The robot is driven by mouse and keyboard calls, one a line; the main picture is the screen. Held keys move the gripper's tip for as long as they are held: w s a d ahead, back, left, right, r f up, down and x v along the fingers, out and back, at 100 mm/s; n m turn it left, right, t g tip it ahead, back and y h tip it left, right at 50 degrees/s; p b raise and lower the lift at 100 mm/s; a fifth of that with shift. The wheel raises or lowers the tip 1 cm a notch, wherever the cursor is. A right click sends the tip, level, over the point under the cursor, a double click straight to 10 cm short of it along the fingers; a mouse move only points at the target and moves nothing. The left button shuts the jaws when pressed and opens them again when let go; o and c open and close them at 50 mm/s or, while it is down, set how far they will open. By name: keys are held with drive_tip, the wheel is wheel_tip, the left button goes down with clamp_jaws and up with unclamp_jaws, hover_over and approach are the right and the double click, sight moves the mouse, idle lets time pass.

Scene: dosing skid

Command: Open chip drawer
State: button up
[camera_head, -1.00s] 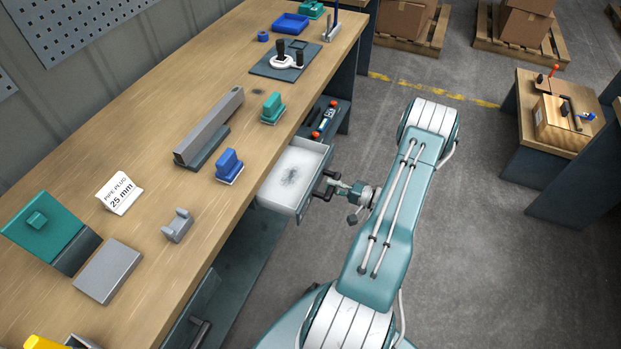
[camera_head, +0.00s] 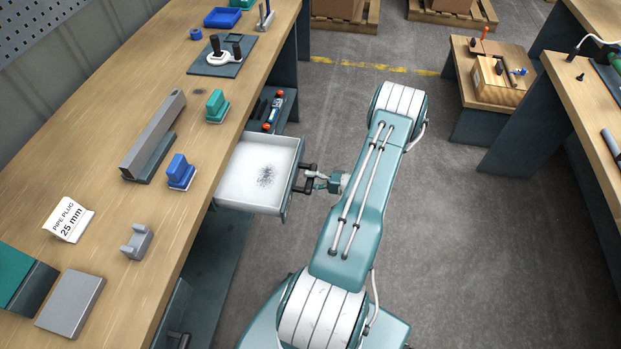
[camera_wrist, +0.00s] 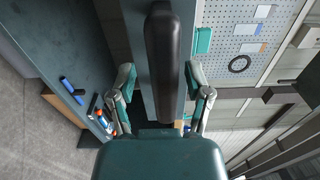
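The chip drawer (camera_head: 238,185) stands pulled out from under the long workbench, with its pale inside showing and a small patch of dark chips (camera_head: 266,176) in it. Its black handle (camera_head: 309,168) is on the front, facing my arm. My gripper (camera_head: 321,180) is at the handle. In the wrist view the dark handle bar (camera_wrist: 163,55) lies between the two fingers of my gripper (camera_wrist: 160,78). The fingers are spread, one on each side, with a visible gap to the bar.
The workbench (camera_head: 105,150) holds a blue block (camera_head: 180,171), a teal block (camera_head: 216,106), a grey fixture (camera_head: 155,135) and a pipe plug sign (camera_head: 68,219). A shelf with tools (camera_head: 273,110) is just beyond the drawer. Open floor (camera_head: 440,220) lies right of my arm.

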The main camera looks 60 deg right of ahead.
drive_tip(key=shift+d+r, duration=0.1)
drive_tip(key=shift+s+d, duration=0.1)
drive_tip(key=shift+s, duration=0.1)
drive_tip(key=v, duration=1.1)
drive_tip(key=shift+s, duration=0.3)
